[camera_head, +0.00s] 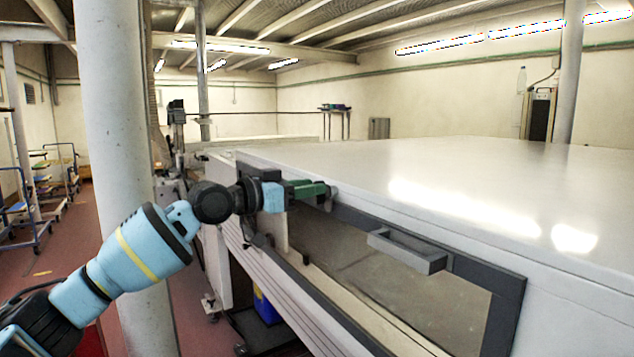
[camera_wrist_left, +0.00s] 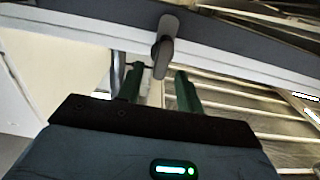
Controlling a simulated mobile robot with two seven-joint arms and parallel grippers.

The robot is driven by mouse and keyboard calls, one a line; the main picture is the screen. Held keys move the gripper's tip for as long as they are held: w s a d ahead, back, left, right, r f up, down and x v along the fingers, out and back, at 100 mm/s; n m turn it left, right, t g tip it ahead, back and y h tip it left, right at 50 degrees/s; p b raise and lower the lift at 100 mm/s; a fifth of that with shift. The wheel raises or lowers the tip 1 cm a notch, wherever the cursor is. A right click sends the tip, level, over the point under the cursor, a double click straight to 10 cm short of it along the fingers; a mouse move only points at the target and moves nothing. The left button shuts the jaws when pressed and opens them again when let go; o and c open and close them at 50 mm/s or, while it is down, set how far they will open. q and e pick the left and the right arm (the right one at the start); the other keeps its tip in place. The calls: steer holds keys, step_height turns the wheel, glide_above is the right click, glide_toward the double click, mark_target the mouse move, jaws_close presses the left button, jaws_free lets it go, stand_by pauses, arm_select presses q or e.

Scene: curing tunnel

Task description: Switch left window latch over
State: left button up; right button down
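The left window latch (camera_wrist_left: 164,46) is a dark grey lever on the window's frame. In the left wrist view its tip hangs between the ends of my two green fingers, with space visible on both sides. My left gripper (camera_wrist_left: 160,84) is open. In the head view my left gripper (camera_head: 312,191) points right at the upper left corner of the window (camera_head: 400,275). A small grey piece, probably the latch (camera_head: 328,198), shows at the fingertips there, mostly hidden by the fingers. My right gripper is in neither view.
A dark grey handle (camera_head: 408,251) sticks out from the window's top edge, right of the gripper. The white tunnel top (camera_head: 450,190) is broad and clear. A round white column (camera_head: 120,160) stands close behind my left arm.

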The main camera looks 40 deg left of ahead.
arm_select(q)
steer(key=shift+x, duration=1.5)
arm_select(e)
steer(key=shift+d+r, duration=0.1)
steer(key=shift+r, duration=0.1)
arm_select(q)
jaws_close()
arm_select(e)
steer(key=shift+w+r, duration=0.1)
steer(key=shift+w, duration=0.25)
